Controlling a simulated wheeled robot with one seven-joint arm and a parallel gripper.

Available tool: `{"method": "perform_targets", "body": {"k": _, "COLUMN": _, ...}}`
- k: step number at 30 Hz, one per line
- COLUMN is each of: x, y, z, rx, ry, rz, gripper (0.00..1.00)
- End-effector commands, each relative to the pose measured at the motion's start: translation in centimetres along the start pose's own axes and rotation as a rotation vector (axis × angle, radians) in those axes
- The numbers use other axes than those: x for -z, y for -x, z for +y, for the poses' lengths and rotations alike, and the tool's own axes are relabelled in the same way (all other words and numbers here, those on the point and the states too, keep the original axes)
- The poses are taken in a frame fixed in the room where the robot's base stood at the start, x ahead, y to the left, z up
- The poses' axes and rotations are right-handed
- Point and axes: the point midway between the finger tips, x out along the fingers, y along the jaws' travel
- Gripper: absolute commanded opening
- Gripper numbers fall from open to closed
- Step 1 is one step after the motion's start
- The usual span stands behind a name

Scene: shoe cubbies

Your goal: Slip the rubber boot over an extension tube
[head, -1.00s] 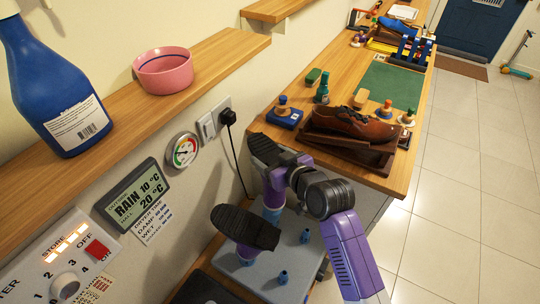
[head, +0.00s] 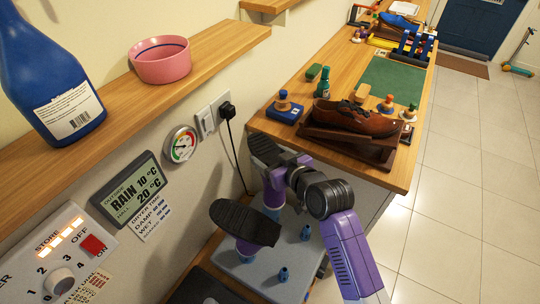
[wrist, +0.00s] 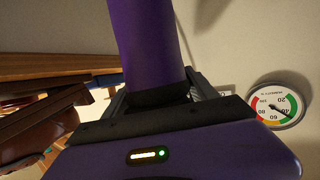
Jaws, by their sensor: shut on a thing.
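The held rubber boot (head: 271,184) is purple with a black sole and is upside down, sole up, in the head view. My gripper (head: 284,176) is shut on its shaft; the purple shaft (wrist: 150,45) fills the middle of the wrist view between the fingers. A blue extension tube (head: 272,213) shows directly below the shaft's opening; how far the boot is around it I cannot tell. A second purple boot (head: 244,248) stands sole up on the grey dryer base (head: 254,271), to the left and nearer. Short blue posts (head: 305,232) on the base are bare.
A wooden bench (head: 290,130) with a brown shoe (head: 352,117) on a rack is just beyond the boot. A wall dial (head: 181,144), plug and cord are to the left. A shelf with a pink bowl (head: 161,61) overhangs the left side.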

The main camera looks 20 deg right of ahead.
Motion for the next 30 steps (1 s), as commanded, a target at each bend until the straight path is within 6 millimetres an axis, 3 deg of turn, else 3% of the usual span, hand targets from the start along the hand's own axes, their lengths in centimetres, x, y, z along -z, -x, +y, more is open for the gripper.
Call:
{"method": "perform_targets", "body": {"k": 14, "x": -0.9, "y": -0.4, "z": 0.0, "rx": 0.0, "ry": 0.001, "rz": 0.001, "gripper": 0.1}}
{"method": "perform_targets", "body": {"k": 30, "x": 0.6, "y": 0.2, "z": 0.0, "rx": -0.001, "ry": 0.001, "rz": 0.001, "gripper": 0.1}}
